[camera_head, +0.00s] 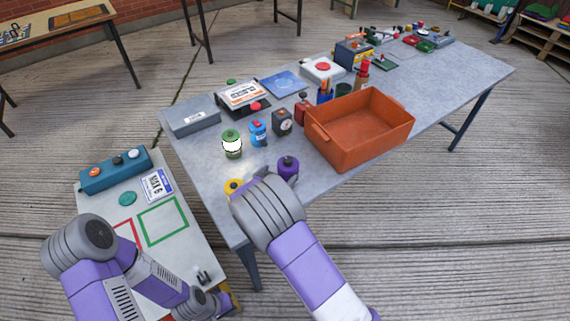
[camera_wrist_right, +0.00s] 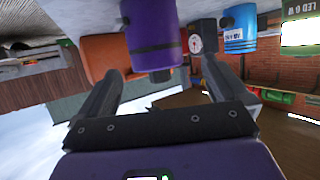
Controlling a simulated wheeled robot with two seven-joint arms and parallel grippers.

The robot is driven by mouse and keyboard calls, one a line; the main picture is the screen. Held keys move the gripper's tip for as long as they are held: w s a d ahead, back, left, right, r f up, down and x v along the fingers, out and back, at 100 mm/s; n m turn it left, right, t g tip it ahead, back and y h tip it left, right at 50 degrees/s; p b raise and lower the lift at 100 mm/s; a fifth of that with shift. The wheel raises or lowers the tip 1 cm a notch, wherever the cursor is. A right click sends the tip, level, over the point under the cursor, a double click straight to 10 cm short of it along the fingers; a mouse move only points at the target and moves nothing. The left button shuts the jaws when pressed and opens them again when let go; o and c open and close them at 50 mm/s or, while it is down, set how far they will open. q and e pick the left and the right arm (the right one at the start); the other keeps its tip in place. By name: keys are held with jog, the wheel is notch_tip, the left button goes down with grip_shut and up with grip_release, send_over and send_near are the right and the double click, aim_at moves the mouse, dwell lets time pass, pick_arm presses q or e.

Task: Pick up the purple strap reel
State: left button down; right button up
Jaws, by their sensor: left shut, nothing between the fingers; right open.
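The purple strap reel (camera_head: 288,168) stands near the front edge of the grey table, just right of my right wrist in the head view. In the right wrist view the purple strap reel (camera_wrist_right: 152,38) appears large and upside down. My right gripper (camera_wrist_right: 160,68) is open, its fingers spread either side of the reel's line and the reel beyond them; I cannot tell whether they touch it. In the head view my right wrist hides this gripper. My left gripper (camera_head: 218,300) is shut and empty, low over the side table's front corner.
A yellow reel (camera_head: 234,187) is just left of my right wrist. A green reel (camera_head: 232,143), a blue reel (camera_head: 258,133) and a dark gauge box (camera_head: 282,121) stand behind. An orange bin (camera_head: 362,152) stands close right of the purple reel. The side table (camera_head: 190,233) is at left.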

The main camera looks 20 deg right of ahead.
aim_at(284, 171)
jog(key=shift+w+d+f, duration=0.3)
jog(key=shift+w+d, duration=0.05)
jog(key=shift+d, duration=0.35)
jog(key=b+x, duration=0.1)
jog(key=x, duration=0.2)
jog(key=shift+w+d+f+b, duration=0.2)
jog(key=shift+w+b, duration=0.05)
jog(key=shift+b, duration=0.05)
jog(key=shift+w+d, duration=0.25)
jog(key=shift+w, duration=0.05)
pick_arm(q)
jog(key=shift+s+f, duration=0.35)
jog(key=shift+f, duration=0.5)
pick_arm(e)
grip_shut()
